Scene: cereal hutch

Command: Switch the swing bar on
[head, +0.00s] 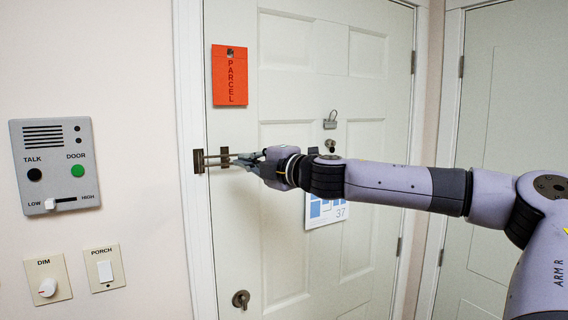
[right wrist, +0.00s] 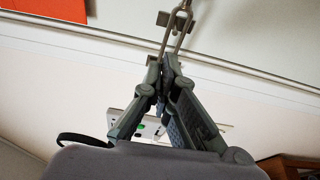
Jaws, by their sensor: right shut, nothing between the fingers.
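The swing bar (head: 214,160) is a dark metal loop at the left edge of the white door. Its brown mount (head: 199,161) sits at the door frame, and a dark catch (head: 224,156) is on the door beside it. The bar reaches rightward across the door edge past the catch. My right gripper (head: 246,160) is shut and empty at the bar's right end. In the right wrist view the closed fingertips (right wrist: 162,66) are by the end of the bar's loop (right wrist: 173,35); I cannot tell whether they touch. My left gripper is out of view.
An orange parcel tag (head: 230,76) hangs above the bar. An intercom panel (head: 56,165), DIM dial (head: 46,286) and PORCH switch (head: 105,271) are on the left wall.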

